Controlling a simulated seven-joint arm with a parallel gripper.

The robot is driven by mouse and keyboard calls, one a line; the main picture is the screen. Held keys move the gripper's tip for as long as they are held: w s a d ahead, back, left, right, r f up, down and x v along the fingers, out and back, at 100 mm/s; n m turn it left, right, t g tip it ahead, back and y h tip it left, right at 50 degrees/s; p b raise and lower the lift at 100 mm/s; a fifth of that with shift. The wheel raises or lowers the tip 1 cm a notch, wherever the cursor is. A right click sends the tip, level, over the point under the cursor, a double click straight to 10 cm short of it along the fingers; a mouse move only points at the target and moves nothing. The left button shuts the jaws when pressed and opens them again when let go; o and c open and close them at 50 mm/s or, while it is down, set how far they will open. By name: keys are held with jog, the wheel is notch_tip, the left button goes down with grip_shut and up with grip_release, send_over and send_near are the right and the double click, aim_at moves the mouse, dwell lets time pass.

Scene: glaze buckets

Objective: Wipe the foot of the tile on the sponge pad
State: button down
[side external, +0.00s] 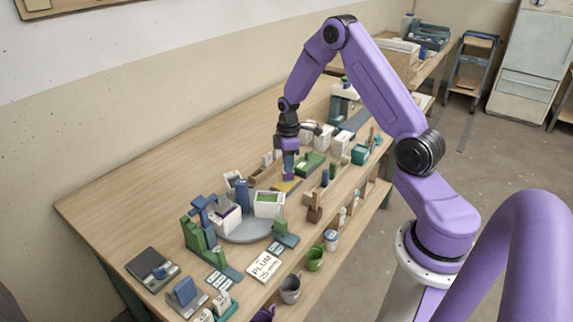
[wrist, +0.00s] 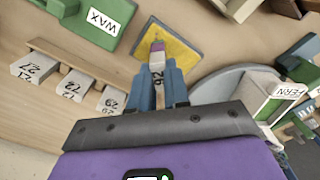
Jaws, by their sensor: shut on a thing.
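My gripper (wrist: 159,84) is shut on a small pale tile (wrist: 157,63) marked "92", held between blue fingers. The tile's far end is a dull purple-grey and points at the yellow sponge pad (wrist: 183,52). That end overlaps the pad in the wrist view; I cannot tell whether it touches. In the side external view my gripper (side external: 289,172) points down just above the sponge pad (side external: 284,187), and the tile is too small to make out there.
A green block labelled WAX (wrist: 97,22) is beside the pad. A wooden rack (wrist: 62,56) holds several numbered tiles. A white-fronted bucket labelled FERN (wrist: 281,103) stands on a round grey-blue base (wrist: 222,84). The bench's back left (side external: 150,180) is clear.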

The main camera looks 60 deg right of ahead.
jog(key=shift+d, duration=0.3)
jog(key=shift+s, duration=0.1)
jog(key=shift+a, duration=0.1)
jog(key=shift+a, duration=0.9)
jog(key=shift+a, duration=0.8)
jog(key=shift+d, duration=0.15)
jog(key=shift+d, duration=0.8)
jog(key=shift+d, duration=0.1)
